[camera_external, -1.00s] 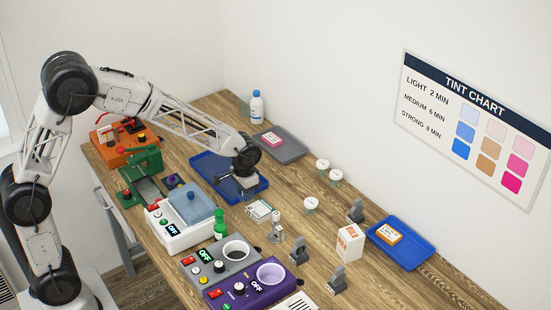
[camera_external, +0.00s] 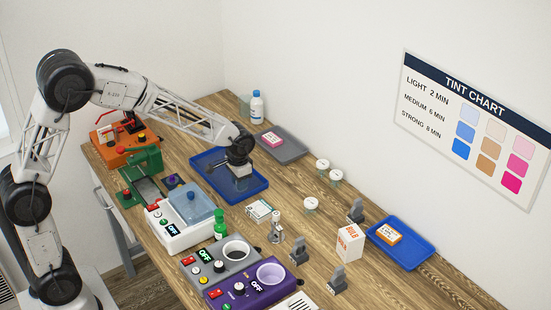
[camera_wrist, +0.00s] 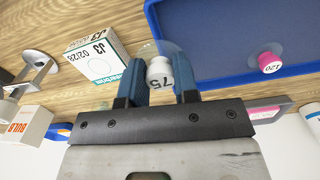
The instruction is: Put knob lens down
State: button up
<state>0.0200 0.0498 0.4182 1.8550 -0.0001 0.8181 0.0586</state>
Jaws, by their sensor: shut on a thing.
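My gripper (camera_wrist: 161,76) is shut on a white knob marked 75 (camera_wrist: 158,72), which sits between the two blue fingers in the wrist view. A faint clear disc seems to show just past the knob; its edge is hard to make out. In the external view my gripper (camera_external: 240,168) hangs over the blue tray (camera_external: 259,186) at the back of the bench. The tray's rim also shows in the wrist view (camera_wrist: 205,77). A pink knob marked 120 (camera_wrist: 269,62) is inside that tray, right of the held knob. How high the held knob is above the tray, I cannot tell.
A white-green box (camera_external: 259,211) lies in front of the tray. A grey tray (camera_external: 290,152) with a pink-labelled block and a white bottle (camera_external: 257,107) stand behind it. A white machine with a blue lid (camera_external: 180,232) is at the left front. Several lidded jars stand to the right.

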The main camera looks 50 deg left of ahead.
jog(key=a+r, duration=0.2)
jog(key=a, duration=0.5)
jog(key=a+r+m, duration=0.1)
jog(key=a+r, duration=0.1)
jog(key=a, duration=0.4)
jog(key=shift+s+a+r, duration=0.25)
jog(key=shift+s+a, duration=0.05)
jog(key=shift+a, duration=0.1)
send_over(219, 180)
jog(key=shift+a+f, duration=0.1)
jog(key=shift+f, duration=3)
jog(key=shift+f, duration=0.1)
jog(key=shift+f, duration=1.8)
jog(key=shift+f, duration=0.1)
jog(key=o, duration=0.9)
